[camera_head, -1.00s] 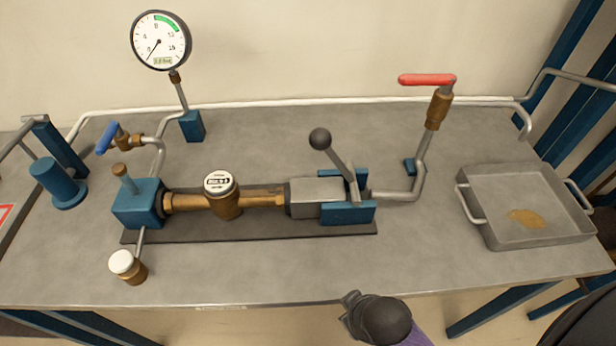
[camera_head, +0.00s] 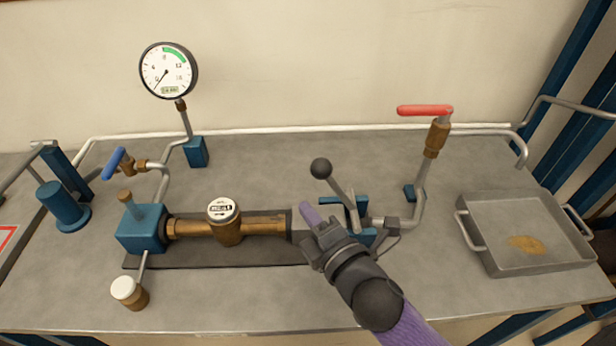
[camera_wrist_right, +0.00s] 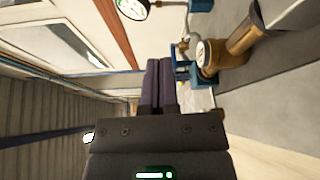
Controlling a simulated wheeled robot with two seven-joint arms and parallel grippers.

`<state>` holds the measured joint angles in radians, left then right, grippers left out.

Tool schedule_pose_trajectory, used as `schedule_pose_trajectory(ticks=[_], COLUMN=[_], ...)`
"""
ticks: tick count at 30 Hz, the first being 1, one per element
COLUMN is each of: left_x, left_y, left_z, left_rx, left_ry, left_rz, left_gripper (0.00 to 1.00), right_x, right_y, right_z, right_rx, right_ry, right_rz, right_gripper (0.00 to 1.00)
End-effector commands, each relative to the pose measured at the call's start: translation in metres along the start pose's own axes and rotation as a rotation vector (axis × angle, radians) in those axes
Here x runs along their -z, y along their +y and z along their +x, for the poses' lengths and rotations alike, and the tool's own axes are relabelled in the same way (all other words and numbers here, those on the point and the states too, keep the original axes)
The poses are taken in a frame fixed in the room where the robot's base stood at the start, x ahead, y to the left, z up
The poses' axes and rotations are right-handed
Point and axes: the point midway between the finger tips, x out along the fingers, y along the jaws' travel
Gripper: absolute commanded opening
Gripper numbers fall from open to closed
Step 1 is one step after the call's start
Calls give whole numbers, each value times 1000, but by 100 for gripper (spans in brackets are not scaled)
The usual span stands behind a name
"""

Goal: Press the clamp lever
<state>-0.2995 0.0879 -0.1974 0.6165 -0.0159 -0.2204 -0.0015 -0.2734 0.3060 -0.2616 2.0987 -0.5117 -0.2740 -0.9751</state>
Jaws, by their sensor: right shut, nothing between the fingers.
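The clamp lever (camera_head: 339,188) is a grey bar with a black ball knob (camera_head: 320,168), leaning up and to the left from the blue clamp bracket (camera_head: 350,200). My right gripper (camera_head: 308,214) is shut and empty, its purple fingers pointing up and left. In the head view it lies just below the knob and covers much of the grey clamp block and bracket. I cannot tell its height above them. In the right wrist view, the shut fingers (camera_wrist_right: 159,75) show side by side; the lever is not visible there. My left gripper is not in view.
A brass meter (camera_head: 224,222) sits in the pipe line left of the clamp. A red-handled valve (camera_head: 430,135) stands to the right. A metal tray (camera_head: 485,205) is farther right. A pressure gauge (camera_head: 168,70) rises at the back left. The front bench strip is mostly clear.

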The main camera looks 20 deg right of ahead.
Motion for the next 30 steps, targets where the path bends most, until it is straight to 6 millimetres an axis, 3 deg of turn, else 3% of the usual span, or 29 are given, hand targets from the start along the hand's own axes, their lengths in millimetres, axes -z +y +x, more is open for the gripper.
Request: schedule_pose_trajectory(ticks=[11,18,30], left_x=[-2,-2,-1], left_y=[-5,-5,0], left_z=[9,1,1], left_rx=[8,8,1], left_ry=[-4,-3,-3], left_rz=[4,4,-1], left_gripper=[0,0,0], right_x=[0,-32,-38], right_y=[0,0,0], right_z=[83,72,69], right_rx=[-2,3,2], right_ry=[-1,0,0], right_rz=[1,-1,2], right_gripper=[0,0,0])
